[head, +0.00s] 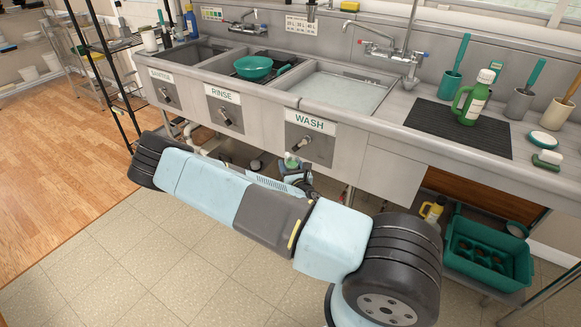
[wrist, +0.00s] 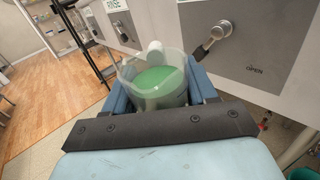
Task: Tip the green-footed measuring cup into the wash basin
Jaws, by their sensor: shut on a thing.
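The measuring cup (wrist: 160,84) is clear, with green showing at its bottom; whether that is the foot or liquid I cannot tell. My gripper (wrist: 148,78) is shut on it, a blue finger on each side. In the head view the cup (head: 292,159) is small and partly hidden by my gripper (head: 296,168). It is in front of the sink's front panel, below the WASH label and lower than the rim. It looks roughly upright. The wash basin (head: 338,109) is the rightmost of three and holds pale, cloudy water.
The rinse basin holds a green pan (head: 254,67) on a dark rack. A faucet (head: 385,45) stands behind the wash basin. Right of it, a green bottle (head: 470,103) stands on a black mat (head: 430,118). Drain levers (wrist: 215,38) stick out from the front panel near my gripper.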

